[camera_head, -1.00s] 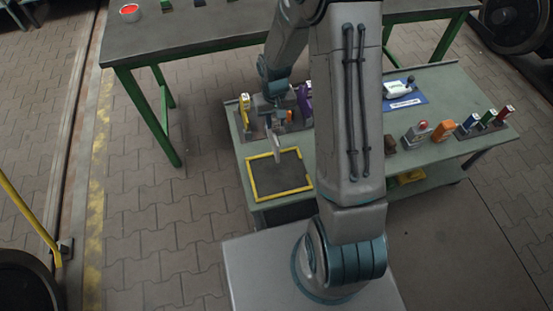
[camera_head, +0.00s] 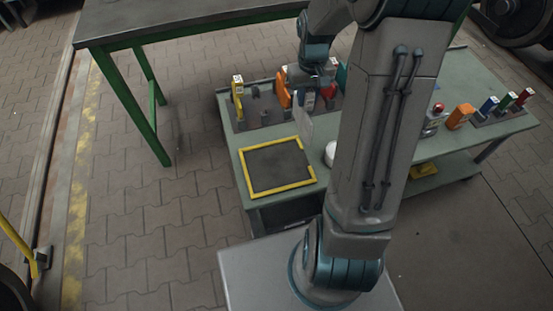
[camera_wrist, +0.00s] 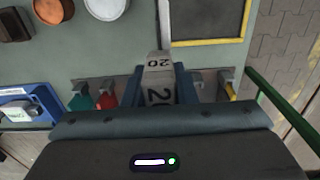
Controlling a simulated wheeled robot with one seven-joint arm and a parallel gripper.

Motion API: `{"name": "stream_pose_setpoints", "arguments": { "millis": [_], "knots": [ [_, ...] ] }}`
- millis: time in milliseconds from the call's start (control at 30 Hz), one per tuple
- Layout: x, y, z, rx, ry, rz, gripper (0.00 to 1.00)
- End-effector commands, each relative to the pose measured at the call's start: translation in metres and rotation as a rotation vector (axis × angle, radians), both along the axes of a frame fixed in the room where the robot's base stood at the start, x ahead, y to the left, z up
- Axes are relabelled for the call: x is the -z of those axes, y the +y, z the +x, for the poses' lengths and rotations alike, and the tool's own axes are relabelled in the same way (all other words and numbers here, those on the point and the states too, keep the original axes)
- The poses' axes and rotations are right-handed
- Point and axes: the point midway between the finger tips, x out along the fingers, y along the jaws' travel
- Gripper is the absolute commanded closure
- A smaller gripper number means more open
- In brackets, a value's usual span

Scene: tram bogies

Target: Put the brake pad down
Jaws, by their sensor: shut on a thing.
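My gripper (camera_head: 306,98) is shut on a light grey brake pad (camera_head: 303,124) that hangs below it. In the wrist view the pad (camera_wrist: 159,68) sits between the two fingers (camera_wrist: 160,85), and a "20" is readable on it. The yellow-framed dark square (camera_head: 249,182) lies on the green bench; the pad is near its far right corner in the head view. In the wrist view that frame (camera_wrist: 205,42) is at the upper right, beyond the pad. Whether the pad touches anything below is not clear.
A rack along the bench's far edge holds a yellow pad (camera_head: 238,100), an orange pad (camera_head: 284,92) and others. Several coloured blocks (camera_head: 460,116) stand at right. In the wrist view, a white round container (camera_wrist: 106,8) and a blue tray (camera_wrist: 38,92) lie left.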

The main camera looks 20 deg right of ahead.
Motion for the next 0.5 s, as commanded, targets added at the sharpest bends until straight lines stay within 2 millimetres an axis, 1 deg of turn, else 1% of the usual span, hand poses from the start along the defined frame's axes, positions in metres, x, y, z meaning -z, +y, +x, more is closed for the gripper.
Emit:
{"name": "stream_pose_setpoints", "arguments": {
  "millis": [300,400,500],
  "knots": [
    [0.042,0.064,-0.027,-0.008,0.002,0.001,1.0],
    [0.053,0.081,-0.035,-0.006,0.002,0.0,1.0],
    [0.06,0.093,-0.039,-0.005,0.001,0.0,1.0]
  ]
}}
